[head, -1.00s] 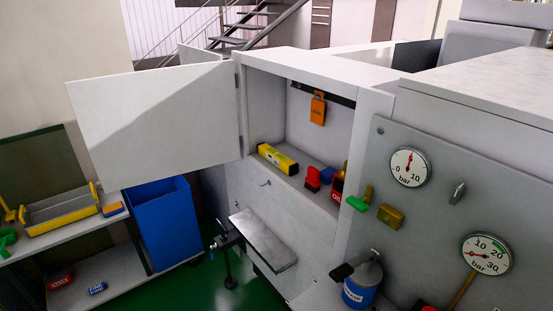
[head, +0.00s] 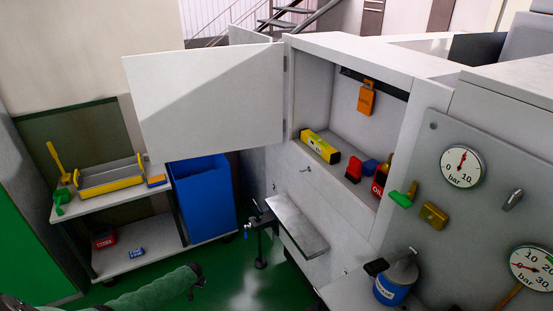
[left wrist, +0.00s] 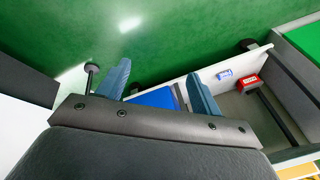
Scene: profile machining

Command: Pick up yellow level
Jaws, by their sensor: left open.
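The yellow level (head: 320,146) lies on the shelf of the open wall cabinet, near its left side, in the head view. My left arm comes in at the bottom left of the head view, with my left gripper (head: 194,280) low over the green floor, well below and left of the level. In the left wrist view my left gripper (left wrist: 155,85) has its two blue fingers apart with nothing between them. The level does not show in the left wrist view. My right gripper is in no view.
The cabinet door (head: 205,100) stands open to the left. A red item (head: 354,168) and an oil can (head: 379,184) share the shelf. Below are a grey ledge (head: 297,225) and a blue bin (head: 205,205). A white rack (head: 150,265) with a yellow tray (head: 111,185) stands left.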

